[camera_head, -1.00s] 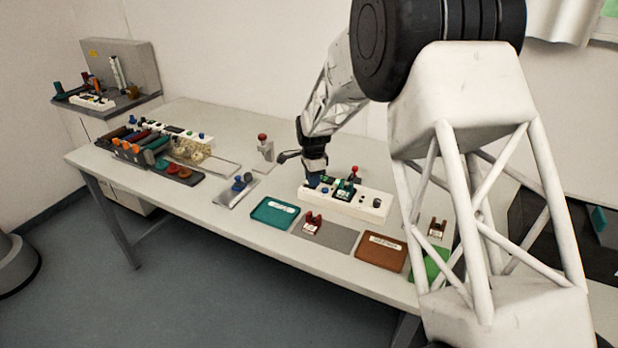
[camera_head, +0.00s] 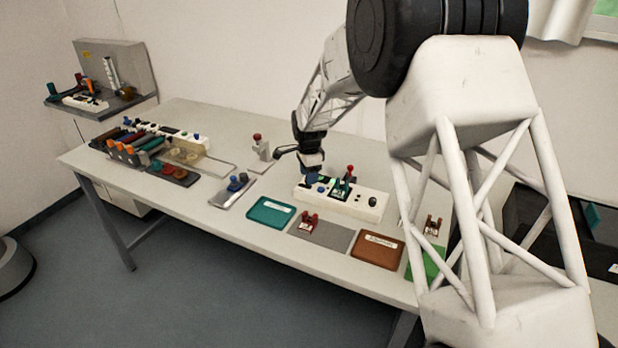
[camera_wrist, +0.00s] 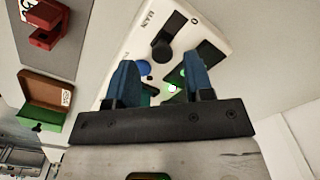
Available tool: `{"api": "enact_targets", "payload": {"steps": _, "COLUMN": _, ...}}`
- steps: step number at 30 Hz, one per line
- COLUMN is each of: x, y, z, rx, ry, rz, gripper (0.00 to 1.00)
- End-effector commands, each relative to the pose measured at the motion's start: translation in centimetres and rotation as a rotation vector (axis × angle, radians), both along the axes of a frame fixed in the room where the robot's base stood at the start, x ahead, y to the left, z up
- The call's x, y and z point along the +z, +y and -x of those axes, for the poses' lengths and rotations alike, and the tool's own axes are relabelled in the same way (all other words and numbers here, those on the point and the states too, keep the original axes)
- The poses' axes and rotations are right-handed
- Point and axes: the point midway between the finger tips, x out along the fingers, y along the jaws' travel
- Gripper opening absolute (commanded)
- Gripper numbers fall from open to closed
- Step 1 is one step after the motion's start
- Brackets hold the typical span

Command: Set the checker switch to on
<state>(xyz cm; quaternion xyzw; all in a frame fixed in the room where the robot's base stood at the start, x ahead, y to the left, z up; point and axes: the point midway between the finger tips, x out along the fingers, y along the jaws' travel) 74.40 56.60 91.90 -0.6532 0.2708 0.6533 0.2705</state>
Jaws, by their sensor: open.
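The checker appears to be the long white box (camera_head: 368,208) on the table, with several knobs and buttons and a green area on top. My gripper (camera_head: 311,177) is over its left end. In the wrist view the white panel (camera_wrist: 180,22) carries the word MAIN beside a black knob (camera_wrist: 163,49). A blue button (camera_wrist: 143,67) and a bright green light (camera_wrist: 172,88) show between and just beyond my fingers. My gripper (camera_wrist: 158,76) is open with two blue fingers and nothing held. I cannot tell the switch position, nor whether a finger touches the panel.
A teal tray (camera_head: 270,213), a grey mat (camera_head: 325,234) with a red clip-like part (camera_head: 309,219), and a brown tray (camera_head: 376,250) lie in front of the box. A red-topped stand (camera_head: 261,149) is to the left, close to my wrist. Several tools fill the table's far left.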

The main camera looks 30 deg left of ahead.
Motion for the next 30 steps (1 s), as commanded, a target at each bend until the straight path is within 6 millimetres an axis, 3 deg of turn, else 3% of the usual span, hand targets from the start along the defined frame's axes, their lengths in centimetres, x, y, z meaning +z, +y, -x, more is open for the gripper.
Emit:
{"api": "enact_targets", "payload": {"steps": 15, "x": 5.8, "y": 0.0, "z": 0.0, "rx": 0.000, "ry": 0.000, "rz": 0.000, "gripper": 0.48}}
{"api": "enact_targets", "payload": {"steps": 30, "x": 6.2, "y": -0.1, "z": 0.0, "rx": 0.000, "ry": 0.000, "rz": 0.000, "gripper": 0.48}}
